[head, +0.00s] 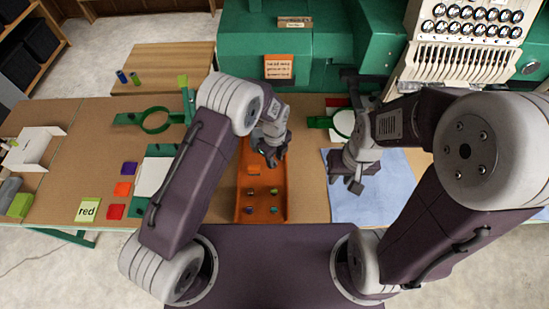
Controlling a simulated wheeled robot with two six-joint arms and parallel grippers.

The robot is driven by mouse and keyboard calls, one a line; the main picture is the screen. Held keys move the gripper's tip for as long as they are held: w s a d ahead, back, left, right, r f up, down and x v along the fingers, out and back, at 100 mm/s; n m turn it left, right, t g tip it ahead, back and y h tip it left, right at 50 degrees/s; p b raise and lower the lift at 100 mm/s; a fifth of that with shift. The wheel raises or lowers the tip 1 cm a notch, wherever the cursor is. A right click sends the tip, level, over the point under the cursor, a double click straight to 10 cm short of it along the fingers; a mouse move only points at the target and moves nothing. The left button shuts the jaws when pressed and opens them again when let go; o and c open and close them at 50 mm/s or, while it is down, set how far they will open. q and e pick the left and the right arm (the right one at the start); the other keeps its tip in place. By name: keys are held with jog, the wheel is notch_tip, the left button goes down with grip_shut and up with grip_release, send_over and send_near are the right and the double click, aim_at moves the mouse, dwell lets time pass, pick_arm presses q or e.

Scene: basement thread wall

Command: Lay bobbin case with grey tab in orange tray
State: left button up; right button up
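The orange tray (240,204) lies on the table in front of me, with several small coloured pieces in its near part. They are too small for me to tell whether any is a bobbin case or has a grey tab. My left gripper (271,158) is over the far part of the tray, pointing down. I cannot see whether it holds anything. My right gripper (346,184) is over the left part of a blue cloth (385,200), right of the tray. Its fingers are small and dark, and no held thing can be made out.
A green machine (330,50) stands behind the tray, with a cream keyed machine (465,50) to its right. Green ring stands (155,121) and coloured squares (123,189) are at left.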

pick_arm(q)
notch_tip(320, 180, up, 9)
jog(key=b, duration=0.1)
dwell(0.3)
jog(key=shift+a, duration=0.1)
